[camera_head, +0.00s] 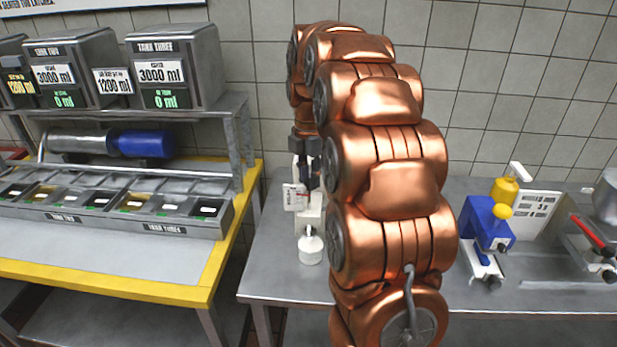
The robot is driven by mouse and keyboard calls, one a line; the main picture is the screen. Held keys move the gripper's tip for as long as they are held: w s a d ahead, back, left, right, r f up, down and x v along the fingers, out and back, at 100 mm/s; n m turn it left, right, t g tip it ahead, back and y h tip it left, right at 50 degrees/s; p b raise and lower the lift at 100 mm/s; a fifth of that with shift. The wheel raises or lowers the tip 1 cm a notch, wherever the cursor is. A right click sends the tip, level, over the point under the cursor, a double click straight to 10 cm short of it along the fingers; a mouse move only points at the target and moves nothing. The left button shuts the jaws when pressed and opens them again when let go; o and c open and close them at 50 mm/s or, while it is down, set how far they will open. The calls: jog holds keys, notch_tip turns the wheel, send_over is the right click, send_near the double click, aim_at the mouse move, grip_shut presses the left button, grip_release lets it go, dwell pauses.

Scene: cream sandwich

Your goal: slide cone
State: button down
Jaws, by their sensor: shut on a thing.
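My gripper (308,175) is small in view, dark, pointing down at the upper part of a white device (311,215) on the metal table. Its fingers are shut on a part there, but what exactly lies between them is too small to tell. The white device has a small printed card (295,197) at its left and a white round piece (311,247) low at its front. My copper arm covers what lies to its right. I cannot make out a cone for sure.
A blue device with a yellow knob (490,228) stands on the metal table (275,270) at right, near a white panel (533,228). A yellow-edged bench (130,284) at left holds a row of bins (110,208) under grey tanks (172,68). A tiled wall is behind.

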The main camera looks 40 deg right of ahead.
jog(key=shift+w+r+b, duration=0.1)
jog(key=shift+r+b, duration=0.25)
jog(key=shift+r, duration=0.35)
jog(key=c, duration=1.1)
grip_release()
jog(key=shift+o, duration=1)
notch_tip(320, 180, up, 7)
jog(key=shift+r, duration=0.2)
